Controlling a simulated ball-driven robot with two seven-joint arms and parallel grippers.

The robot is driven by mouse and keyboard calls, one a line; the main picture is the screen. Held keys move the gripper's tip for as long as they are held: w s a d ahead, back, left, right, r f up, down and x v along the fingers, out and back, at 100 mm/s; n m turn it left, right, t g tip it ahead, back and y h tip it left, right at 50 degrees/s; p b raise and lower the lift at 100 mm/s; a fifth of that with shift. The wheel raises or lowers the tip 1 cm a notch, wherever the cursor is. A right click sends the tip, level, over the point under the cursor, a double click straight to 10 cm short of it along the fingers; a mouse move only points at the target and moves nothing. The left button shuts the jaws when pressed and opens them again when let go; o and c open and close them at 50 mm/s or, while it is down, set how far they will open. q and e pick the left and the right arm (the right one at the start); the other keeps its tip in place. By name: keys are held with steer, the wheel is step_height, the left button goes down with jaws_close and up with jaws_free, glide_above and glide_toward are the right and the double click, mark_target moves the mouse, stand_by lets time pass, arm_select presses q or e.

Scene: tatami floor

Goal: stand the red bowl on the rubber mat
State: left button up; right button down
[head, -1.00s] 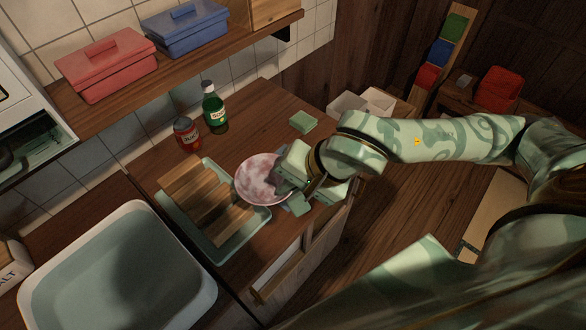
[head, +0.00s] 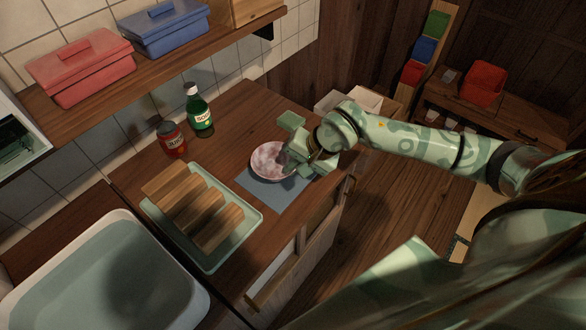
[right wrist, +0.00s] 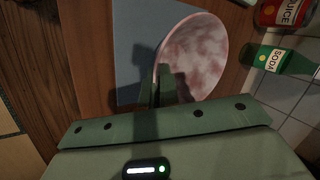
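The bowl (head: 268,161), mottled pink and white inside, is at the far part of the blue-grey rubber mat (head: 280,194) in the head view. My right gripper (head: 291,164) is at the bowl's right rim, with its fingers closed on the rim. In the right wrist view the bowl (right wrist: 200,55) looks tilted and covers part of the mat (right wrist: 135,45), reaching past its edge. I cannot tell whether the bowl touches the mat. The gripper fingers (right wrist: 165,88) are dark there. My left gripper is not in view.
A tray (head: 222,258) with wooden blocks (head: 195,205) lies left of the mat. A juice can (head: 172,139), a soda bottle (head: 199,112) and a green sponge (head: 291,120) stand behind. A sink basin (head: 110,275) is at lower left. The counter's right edge is close to the mat.

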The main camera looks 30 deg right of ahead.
steer(key=shift+f, duration=0.5)
steer(key=shift+f, duration=0.2)
steer(key=c, duration=1.6)
jaws_free()
steer(key=shift+c, duration=0.2)
steer(key=shift+r, duration=0.25)
steer(key=p+v, duration=0.2)
steer(key=v, duration=1)
steer(key=shift+f, duration=0.1)
